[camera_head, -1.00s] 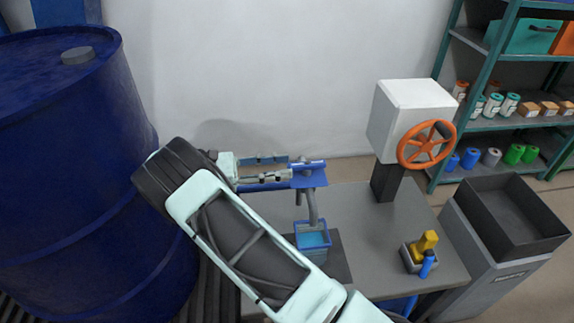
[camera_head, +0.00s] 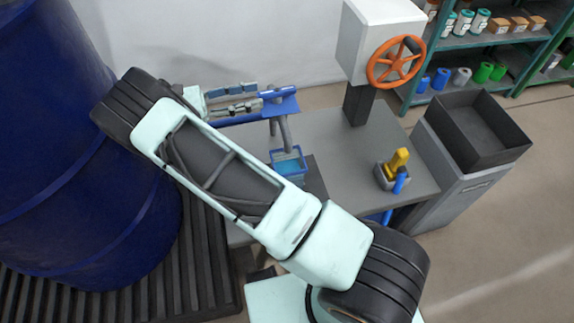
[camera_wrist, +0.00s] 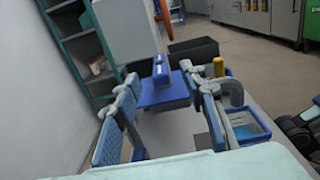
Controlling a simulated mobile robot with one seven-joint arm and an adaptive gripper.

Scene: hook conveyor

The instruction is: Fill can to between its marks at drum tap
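The can (camera_head: 290,166) is an open box with a blue rim, standing on a dark pad on the grey bench. Blue liquid shows inside it; it also shows at the right in the wrist view (camera_wrist: 246,124). I cannot make out its marks. A grey curved spout (camera_head: 286,132) comes down over the can from a blue plate (camera_head: 284,107). A blue bar like a tap lever (camera_head: 279,92) is on this plate. My gripper (camera_head: 258,96) is open, its fingers beside the lever. In the wrist view the lever (camera_wrist: 160,70) shows beyond the gap between the fingers.
A big blue drum (camera_head: 70,150) stands at the left on a slatted base. A white box with an orange handwheel (camera_head: 396,62) rises behind the bench (camera_head: 345,150). A small holder with yellow and blue items (camera_head: 394,172) sits on the bench. A dark bin (camera_head: 470,130) stands right.

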